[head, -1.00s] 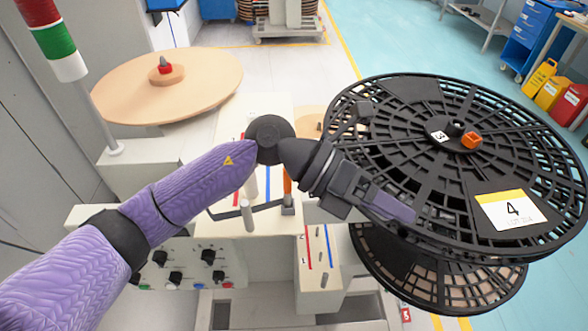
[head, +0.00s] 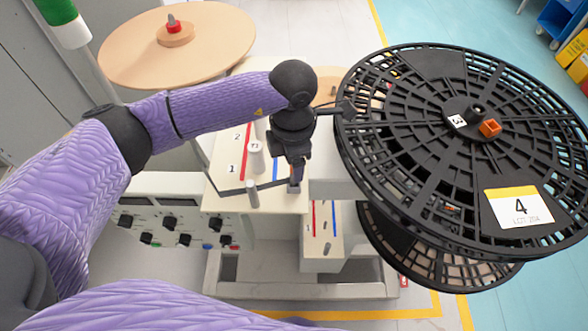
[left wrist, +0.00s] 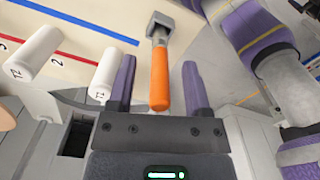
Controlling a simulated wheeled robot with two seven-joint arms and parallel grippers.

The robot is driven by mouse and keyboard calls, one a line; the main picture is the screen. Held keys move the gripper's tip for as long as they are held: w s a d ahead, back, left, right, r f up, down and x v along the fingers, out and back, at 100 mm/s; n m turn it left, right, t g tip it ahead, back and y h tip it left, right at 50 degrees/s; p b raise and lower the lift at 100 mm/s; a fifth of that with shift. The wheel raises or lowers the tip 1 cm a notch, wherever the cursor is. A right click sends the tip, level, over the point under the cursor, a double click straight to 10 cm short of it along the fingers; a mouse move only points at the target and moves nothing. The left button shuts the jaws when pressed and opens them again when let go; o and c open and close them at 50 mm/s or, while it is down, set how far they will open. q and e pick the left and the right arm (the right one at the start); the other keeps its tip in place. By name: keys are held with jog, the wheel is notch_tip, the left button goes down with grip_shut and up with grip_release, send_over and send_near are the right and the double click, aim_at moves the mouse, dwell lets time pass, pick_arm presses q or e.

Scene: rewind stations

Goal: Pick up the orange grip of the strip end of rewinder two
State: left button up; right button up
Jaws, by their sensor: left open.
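The orange grip (left wrist: 160,80) of the strip end hangs from a grey metal clip (left wrist: 160,25) in the left wrist view. My left gripper (left wrist: 160,85) is open, with one purple finger on each side of the grip in that picture. A gap shows on both sides, so neither finger appears to touch it. In the head view my left gripper (head: 297,172) points down over the front edge of the cream station top (head: 225,200), by the clip (head: 294,187). The orange grip is hidden there behind my gripper. My right gripper is not in view.
White rollers stand beside the clip, one marked T1 (head: 256,155). A large black reel (head: 400,130) with label 4 stands close on the right. A wooden disc (head: 215,45) lies at the back left. A control panel (head: 175,228) is at front left.

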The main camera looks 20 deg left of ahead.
pick_arm(q)
grip_shut()
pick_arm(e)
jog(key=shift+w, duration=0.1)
pick_arm(q)
jog(key=shift+r, duration=0.1)
